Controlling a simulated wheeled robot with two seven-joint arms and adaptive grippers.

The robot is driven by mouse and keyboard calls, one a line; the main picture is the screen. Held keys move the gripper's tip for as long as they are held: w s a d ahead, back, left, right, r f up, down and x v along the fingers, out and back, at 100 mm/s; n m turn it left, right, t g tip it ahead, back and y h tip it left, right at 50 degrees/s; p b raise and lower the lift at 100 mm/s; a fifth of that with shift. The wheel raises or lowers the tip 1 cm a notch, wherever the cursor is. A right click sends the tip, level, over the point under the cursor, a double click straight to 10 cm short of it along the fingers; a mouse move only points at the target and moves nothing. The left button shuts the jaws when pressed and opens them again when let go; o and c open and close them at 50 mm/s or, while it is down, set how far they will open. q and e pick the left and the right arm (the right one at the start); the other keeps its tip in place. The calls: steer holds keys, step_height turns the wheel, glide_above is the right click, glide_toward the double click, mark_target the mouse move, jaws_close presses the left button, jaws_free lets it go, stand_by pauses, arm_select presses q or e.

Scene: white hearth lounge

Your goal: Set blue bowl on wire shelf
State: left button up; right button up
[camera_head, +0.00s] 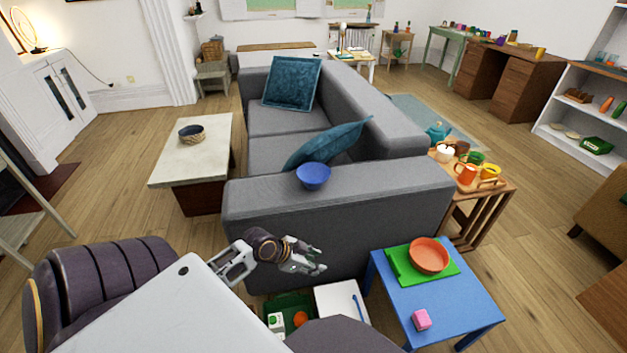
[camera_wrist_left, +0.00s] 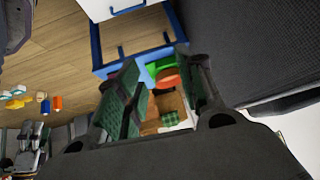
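The blue bowl (camera_head: 313,176) sits upright on the grey sofa's near arm (camera_head: 350,208) in the head view. My left gripper (camera_head: 318,262) is in front of that arm, nearer to me and lower in the picture than the bowl, and apart from it. In the left wrist view its two fingers (camera_wrist_left: 168,95) stand apart with nothing held between them. The bowl does not show in the wrist view. I cannot make out a wire shelf in either view.
A wooden side table (camera_head: 505,196) carries several cups. A green crate (camera_head: 272,304) and a white container (camera_head: 342,303) are low below my gripper.

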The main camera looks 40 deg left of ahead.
arm_select(q)
steer(key=w+a+r+t, duration=0.3)
steer(key=w+a+r, duration=0.2)
steer(key=a+r, duration=0.3)
steer(key=w+a+r+m+t, duration=0.1)
steer(key=w+a+r+t, duration=0.2)
steer(key=a+r, duration=0.5)
steer(key=shift+w+a, duration=0.35)
steer(key=shift+w, duration=0.5)
arm_select(e)
step_height(320, 180, down, 6)
steer(key=s+a, duration=0.1)
steer(key=s, duration=0.1)
steer(key=shift+a+g, duration=0.35)
steer(key=shift+g, duration=0.05)
arm_select(q)
steer(key=shift+w+f, duration=0.1)
steer(key=shift+w, duration=0.05)
steer(key=shift+b+x, duration=0.4)
steer(key=shift+x, duration=3.35)
steer(key=shift+w+f, duration=0.1)
steer(key=shift+w, duration=0.2)
steer(key=shift+w+f, duration=0.1)
arm_select(e)
steer(key=shift+w+a+r+y, duration=0.1)
steer(key=shift+w+r+y, duration=0.2)
steer(key=shift+r, duration=0.3)
